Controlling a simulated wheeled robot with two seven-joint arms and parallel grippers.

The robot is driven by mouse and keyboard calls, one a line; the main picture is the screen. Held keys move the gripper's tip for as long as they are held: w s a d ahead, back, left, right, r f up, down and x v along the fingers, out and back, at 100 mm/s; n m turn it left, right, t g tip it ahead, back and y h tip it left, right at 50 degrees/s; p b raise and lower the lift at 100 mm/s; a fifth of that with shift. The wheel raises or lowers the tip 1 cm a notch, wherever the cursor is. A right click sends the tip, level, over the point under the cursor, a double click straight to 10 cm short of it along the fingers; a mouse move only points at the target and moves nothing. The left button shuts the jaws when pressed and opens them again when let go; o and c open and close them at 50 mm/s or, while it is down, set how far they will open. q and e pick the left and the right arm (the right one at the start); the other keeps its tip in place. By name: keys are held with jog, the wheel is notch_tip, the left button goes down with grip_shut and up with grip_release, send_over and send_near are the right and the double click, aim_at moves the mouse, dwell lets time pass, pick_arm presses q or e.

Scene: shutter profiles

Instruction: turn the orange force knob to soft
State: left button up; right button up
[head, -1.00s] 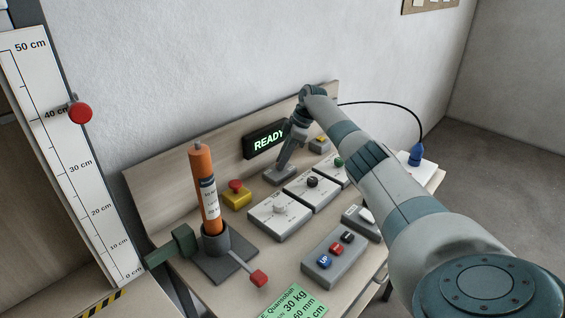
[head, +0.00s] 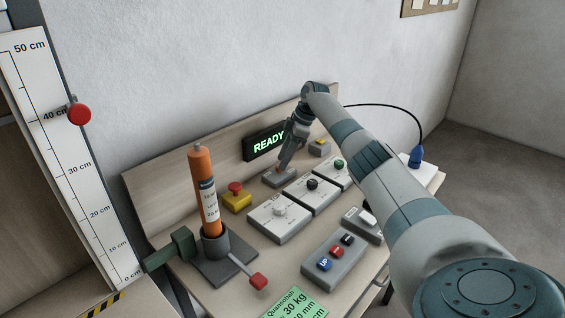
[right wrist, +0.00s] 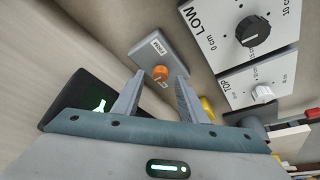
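The orange force knob (right wrist: 160,73) sits on a grey box (right wrist: 162,52) with a label reading FIRM in the right wrist view. In the head view the grey box (head: 279,179) stands below the READY display, and my right arm reaches over it. My right gripper (right wrist: 161,75) is open, one finger on each side of the knob in that wrist view, with gaps to both. I cannot tell how far above the knob the fingertips are. In the head view the right gripper (head: 284,163) points down at the box. My left gripper is not in view.
Close by are the READY display (head: 267,142), a yellow box with a red button (head: 236,196), dial boxes (head: 281,217) and a button box (head: 334,259). An orange cylinder (head: 204,190) stands upright at the left. A height scale (head: 78,165) is further left.

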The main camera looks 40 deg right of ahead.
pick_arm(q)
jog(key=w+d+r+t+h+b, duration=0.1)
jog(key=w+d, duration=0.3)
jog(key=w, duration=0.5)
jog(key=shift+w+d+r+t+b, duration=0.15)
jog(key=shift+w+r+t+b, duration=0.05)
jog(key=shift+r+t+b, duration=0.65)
pick_arm(e)
jog(key=v, duration=1.5)
jog(key=shift+r, duration=0.35)
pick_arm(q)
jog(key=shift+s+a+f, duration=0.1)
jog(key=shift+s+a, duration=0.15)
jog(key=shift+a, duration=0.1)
pick_arm(e)
jog(key=shift+s+f, duration=0.1)
